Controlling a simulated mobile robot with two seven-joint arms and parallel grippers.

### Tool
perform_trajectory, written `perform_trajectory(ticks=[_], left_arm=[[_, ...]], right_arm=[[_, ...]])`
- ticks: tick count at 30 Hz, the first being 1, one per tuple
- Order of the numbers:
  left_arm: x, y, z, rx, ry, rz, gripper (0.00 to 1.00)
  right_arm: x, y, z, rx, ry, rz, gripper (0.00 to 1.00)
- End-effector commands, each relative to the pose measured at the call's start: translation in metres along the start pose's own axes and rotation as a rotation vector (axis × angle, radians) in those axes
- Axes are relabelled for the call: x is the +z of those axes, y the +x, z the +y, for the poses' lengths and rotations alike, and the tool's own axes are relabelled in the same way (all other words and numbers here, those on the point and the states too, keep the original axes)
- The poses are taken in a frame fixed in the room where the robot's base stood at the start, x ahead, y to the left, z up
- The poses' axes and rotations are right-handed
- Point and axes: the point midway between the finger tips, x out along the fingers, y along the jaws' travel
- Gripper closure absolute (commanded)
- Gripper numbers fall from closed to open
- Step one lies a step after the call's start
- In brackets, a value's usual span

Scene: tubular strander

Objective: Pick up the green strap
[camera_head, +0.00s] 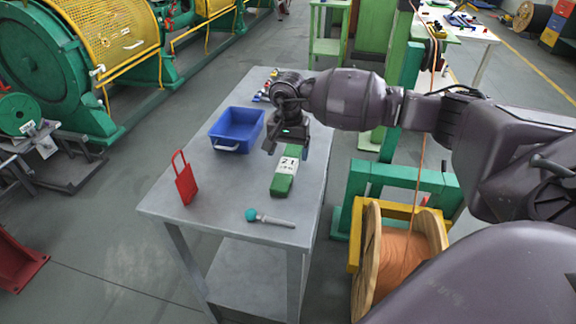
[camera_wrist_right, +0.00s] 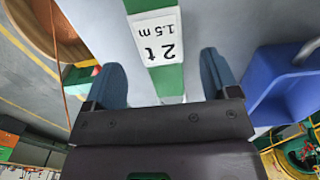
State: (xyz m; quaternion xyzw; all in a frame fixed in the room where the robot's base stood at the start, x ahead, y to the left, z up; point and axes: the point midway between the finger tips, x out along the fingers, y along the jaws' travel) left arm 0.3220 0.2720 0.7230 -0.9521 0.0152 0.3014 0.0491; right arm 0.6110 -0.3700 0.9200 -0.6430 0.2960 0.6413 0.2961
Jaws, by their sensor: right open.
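The green strap (camera_head: 283,184) lies on the grey metal table, a flat green bundle with a white label reading "2 t 1.5 m". In the right wrist view the strap (camera_wrist_right: 167,80) runs between the two fingers of my right gripper (camera_wrist_right: 166,82), which are apart with nothing gripped. In the head view my right gripper (camera_head: 287,146) hangs over the strap's far end. I cannot tell the exact height of the fingers above the table. My left gripper is not in view.
A blue bin (camera_head: 237,130) stands left of the strap and also shows in the wrist view (camera_wrist_right: 285,85). A red tag-like item (camera_head: 185,180) and a teal-ended tool (camera_head: 270,218) are on the table (camera_head: 225,205). A wooden spool (camera_head: 372,262) stands right of the table.

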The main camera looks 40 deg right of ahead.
Motion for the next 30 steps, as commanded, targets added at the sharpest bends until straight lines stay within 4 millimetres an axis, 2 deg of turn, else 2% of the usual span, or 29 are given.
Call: perform_trajectory(ticks=[6,9,17,27,30], left_arm=[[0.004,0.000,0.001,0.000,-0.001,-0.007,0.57],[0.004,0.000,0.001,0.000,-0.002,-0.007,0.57],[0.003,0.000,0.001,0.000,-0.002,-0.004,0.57],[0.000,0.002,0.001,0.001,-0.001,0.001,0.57],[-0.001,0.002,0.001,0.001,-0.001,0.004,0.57]], right_arm=[[-0.001,0.032,0.000,0.003,0.001,-0.005,0.19],[-0.001,0.042,0.000,0.002,0.001,-0.004,0.19],[-0.002,0.043,-0.001,0.001,0.000,-0.002,0.21],[-0.002,0.043,-0.001,0.001,0.000,-0.002,0.73],[-0.002,0.043,-0.001,0.000,0.000,-0.001,0.84]])
